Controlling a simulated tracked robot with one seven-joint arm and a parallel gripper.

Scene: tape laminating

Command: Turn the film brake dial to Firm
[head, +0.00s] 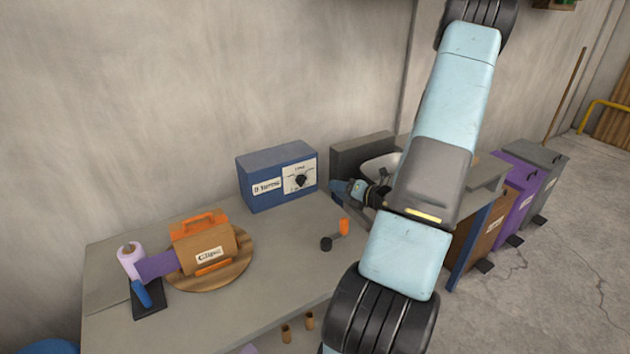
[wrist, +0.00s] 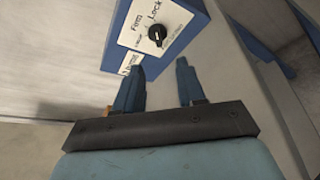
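The film brake dial is a black knob (head: 300,181) on the white face of a blue box (head: 262,192) at the back of the bench. In the wrist view the knob (wrist: 157,33) sits on the white plate, with "Firm" and "Lock" printed near it and smaller words I cannot read clearly. A pale mark shows on the knob, but I cannot tell which setting it points to. My gripper (wrist: 160,70) is open and empty, its two blue fingers apart and short of the knob. In the head view my gripper (head: 343,188) is just right of the box.
A small orange-and-black tool (head: 335,236) lies on the bench (head: 240,310). A grey block (head: 355,152) stands behind my gripper.

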